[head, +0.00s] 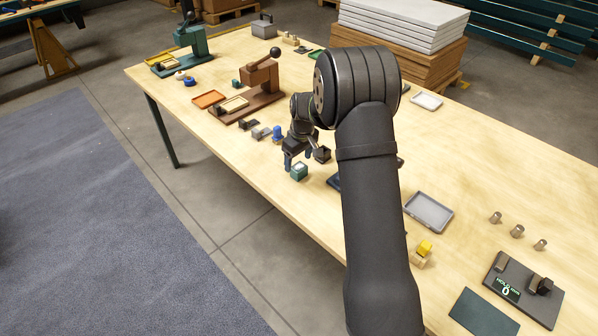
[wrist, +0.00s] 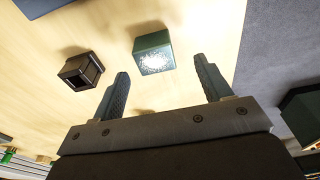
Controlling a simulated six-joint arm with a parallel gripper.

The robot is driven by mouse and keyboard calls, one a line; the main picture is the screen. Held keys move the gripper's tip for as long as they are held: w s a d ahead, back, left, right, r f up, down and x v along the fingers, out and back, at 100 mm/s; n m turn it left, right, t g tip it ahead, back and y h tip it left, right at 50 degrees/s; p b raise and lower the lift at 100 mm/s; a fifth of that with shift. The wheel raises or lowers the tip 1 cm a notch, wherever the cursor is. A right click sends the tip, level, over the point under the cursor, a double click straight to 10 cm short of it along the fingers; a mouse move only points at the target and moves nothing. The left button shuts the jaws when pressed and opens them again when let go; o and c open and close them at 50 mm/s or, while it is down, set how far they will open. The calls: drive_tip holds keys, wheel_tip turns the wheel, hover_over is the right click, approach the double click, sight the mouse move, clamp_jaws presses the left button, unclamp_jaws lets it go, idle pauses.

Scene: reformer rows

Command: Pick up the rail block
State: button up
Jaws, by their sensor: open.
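My gripper (head: 296,157) hangs over the table and is open and empty. In the wrist view its two fingers stand wide apart, with the gripper's gap (wrist: 161,72) clear. A teal block (head: 299,174) with a pale, speckled top face sits on the table just below the fingers. In the wrist view this teal block (wrist: 153,56) lies just beyond the gap, between the lines of the fingers and apart from both. A dark brown block (head: 323,154) with a hollow top stands beside it; in the wrist view it (wrist: 80,72) is left of the left finger. No label shows which block is the rail block.
A blue piece (head: 277,132) and small grey parts (head: 261,131) stand left of the gripper. A brown lever press (head: 262,82) is farther back. A grey tray (head: 429,211) and a yellow-topped block (head: 423,250) are to the right. The table's front edge is near the teal block.

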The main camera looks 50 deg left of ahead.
sight(299, 167)
drive_tip(key=f, duration=0.5)
drive_tip(key=shift+w+a, duration=0.2)
drive_tip(key=shift+w, duration=0.1)
drive_tip(key=c, duration=1.1)
drive_tip(key=shift+r, duration=0.15)
